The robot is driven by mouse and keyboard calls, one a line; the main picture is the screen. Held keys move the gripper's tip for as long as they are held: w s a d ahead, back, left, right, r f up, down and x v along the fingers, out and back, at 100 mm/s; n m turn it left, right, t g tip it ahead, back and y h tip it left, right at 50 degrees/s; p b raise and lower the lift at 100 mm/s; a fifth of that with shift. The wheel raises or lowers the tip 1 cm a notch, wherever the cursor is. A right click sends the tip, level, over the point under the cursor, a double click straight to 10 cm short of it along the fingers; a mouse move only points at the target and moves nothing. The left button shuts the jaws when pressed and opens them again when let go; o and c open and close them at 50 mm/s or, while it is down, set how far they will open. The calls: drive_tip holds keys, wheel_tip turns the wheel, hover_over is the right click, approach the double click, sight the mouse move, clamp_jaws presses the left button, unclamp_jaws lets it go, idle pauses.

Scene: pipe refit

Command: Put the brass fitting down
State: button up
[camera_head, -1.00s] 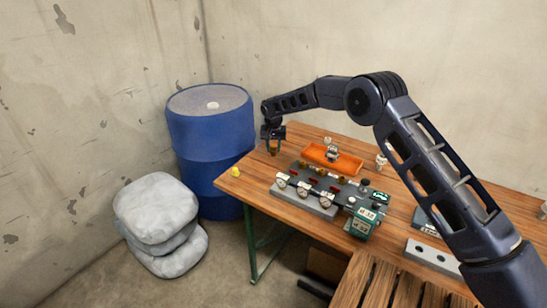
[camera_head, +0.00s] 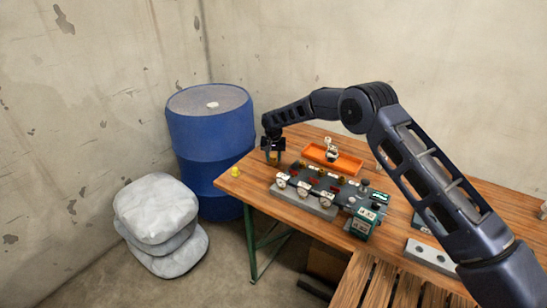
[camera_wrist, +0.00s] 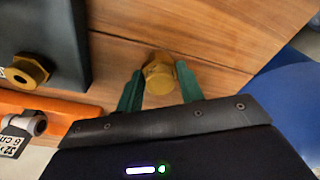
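The brass fitting (camera_wrist: 159,75) is between the two green fingertips of my gripper (camera_wrist: 159,84) in the wrist view, with both tips close against its sides. My gripper (camera_head: 273,152) looks shut on it. In the head view the small brass fitting (camera_head: 274,161) shows below the fingers, at the table's far left part. The wooden table (camera_head: 250,186) is right under it. I cannot tell whether its underside touches the wood.
The dark manifold (camera_head: 315,185) with gauges and brass fittings stands to the right. An orange tray (camera_head: 350,169) lies behind it. A small yellow object (camera_head: 235,172) sits near the table's left corner. A blue drum (camera_head: 211,150) stands beyond the left edge.

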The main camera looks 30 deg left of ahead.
sight(274, 158)
drive_tip(key=o, duration=0.3)
drive_tip(key=shift+r, duration=0.15)
drive_tip(key=r, duration=0.8)
drive_tip(key=s+r, duration=0.1)
drive_tip(key=r, duration=0.3)
drive_tip(key=shift+s+d, duration=0.1)
drive_tip(key=shift+d, duration=0.25)
